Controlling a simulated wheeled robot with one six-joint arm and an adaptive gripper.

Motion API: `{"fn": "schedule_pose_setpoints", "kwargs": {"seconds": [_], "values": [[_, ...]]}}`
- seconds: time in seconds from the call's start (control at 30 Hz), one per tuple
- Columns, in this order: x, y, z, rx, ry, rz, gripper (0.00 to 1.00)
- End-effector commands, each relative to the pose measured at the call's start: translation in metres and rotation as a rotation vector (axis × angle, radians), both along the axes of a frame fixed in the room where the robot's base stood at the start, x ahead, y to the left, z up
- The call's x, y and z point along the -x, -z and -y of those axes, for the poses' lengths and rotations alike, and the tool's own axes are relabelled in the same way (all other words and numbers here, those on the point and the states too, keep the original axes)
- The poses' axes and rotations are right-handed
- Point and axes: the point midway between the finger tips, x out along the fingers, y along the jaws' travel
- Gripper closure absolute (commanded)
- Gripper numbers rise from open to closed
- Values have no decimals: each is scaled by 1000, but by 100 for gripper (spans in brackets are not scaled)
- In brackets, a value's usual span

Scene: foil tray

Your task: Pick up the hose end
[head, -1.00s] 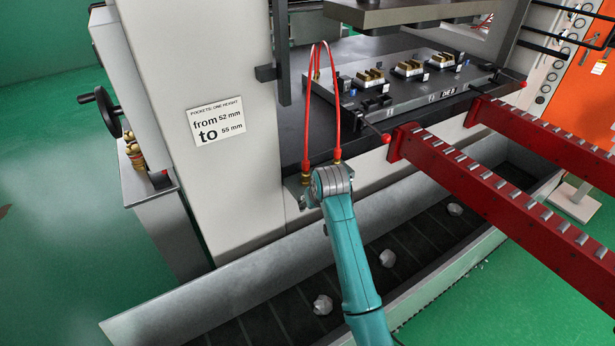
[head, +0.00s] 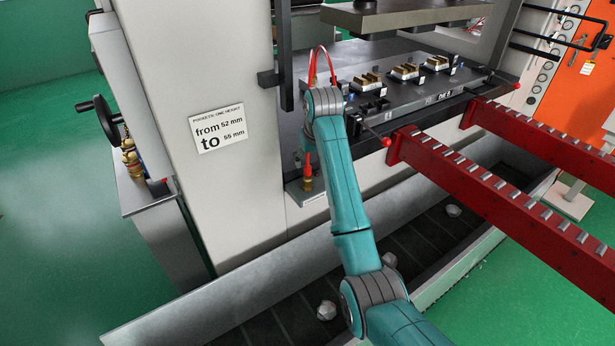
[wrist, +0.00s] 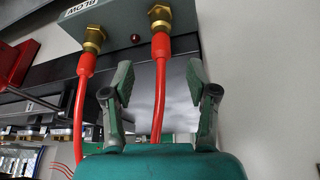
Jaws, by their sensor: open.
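Two red hoses show in the wrist view, each with a red sleeve and a brass fitting on a grey block (wrist: 125,22) marked "BLOW". The right hose end (wrist: 161,46) lies between the two fingers of my open gripper (wrist: 160,78), with space showing on both sides. The left hose end (wrist: 86,62) is outside the fingers, to the left. In the head view one hose end (head: 308,171) stands on the bracket (head: 306,195), and the red hose loop (head: 322,56) shows above my arm. My arm hides the other hose end and my gripper there.
The press column (head: 205,70) stands to the left. The die plate (head: 425,88) lies behind and right of my arm. Red roller rails (head: 480,185) reach out at the right. A trough (head: 270,320) with pale lumps runs below.

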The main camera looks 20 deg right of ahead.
Motion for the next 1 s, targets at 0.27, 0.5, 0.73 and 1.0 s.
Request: {"fn": "schedule_pose_setpoints", "kwargs": {"seconds": [0.27,0.5,0.73,1.0], "values": [[-10,27,-1,0,0,-1,42],[-16,52,-2,0,0,-2,42],[-25,75,-3,0,0,0,42],[-26,77,-3,0,0,1,42]]}}
